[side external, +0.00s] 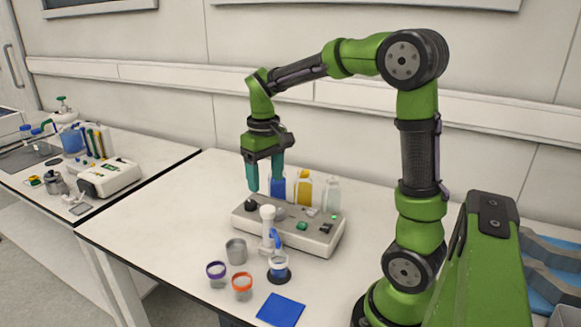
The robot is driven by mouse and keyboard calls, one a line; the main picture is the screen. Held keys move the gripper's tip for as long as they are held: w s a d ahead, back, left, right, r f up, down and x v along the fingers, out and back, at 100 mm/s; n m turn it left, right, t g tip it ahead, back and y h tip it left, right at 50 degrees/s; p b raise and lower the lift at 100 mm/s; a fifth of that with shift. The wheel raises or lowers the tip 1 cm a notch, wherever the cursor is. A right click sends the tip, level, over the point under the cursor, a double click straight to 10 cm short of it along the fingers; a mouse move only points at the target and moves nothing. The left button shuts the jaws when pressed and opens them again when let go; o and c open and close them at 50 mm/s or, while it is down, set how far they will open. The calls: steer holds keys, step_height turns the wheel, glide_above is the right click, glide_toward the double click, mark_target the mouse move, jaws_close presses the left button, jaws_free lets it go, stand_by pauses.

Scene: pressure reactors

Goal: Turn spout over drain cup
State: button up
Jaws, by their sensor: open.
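The spout looks to be the blue curved piece (275,239) on the front of a white upright post (267,226). The post stands at the front of a grey-white reactor console (313,236). Below the spout, a clear cup with a blue band (279,265) sits on a black round base; I cannot tell for sure that it is the drain cup. Other cups stand to its left: a grey metal one (236,251), a purple-rimmed one (216,274) and an orange-rimmed one (242,287). My gripper (265,187) points down, open and empty, above the back left of the console, apart from the spout.
Blue (278,188), yellow (304,187) and clear (332,194) bottles stand behind the console. A blue square pad (281,309) lies at the front table edge. The table left of the console is clear. Another bench (150,152) with equipment stands further left.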

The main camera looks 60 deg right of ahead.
mark_target(267, 207)
step_height(267, 207, down, 8)
steer(key=shift+c, duration=0.2)
jaws_close()
stand_by(0.4)
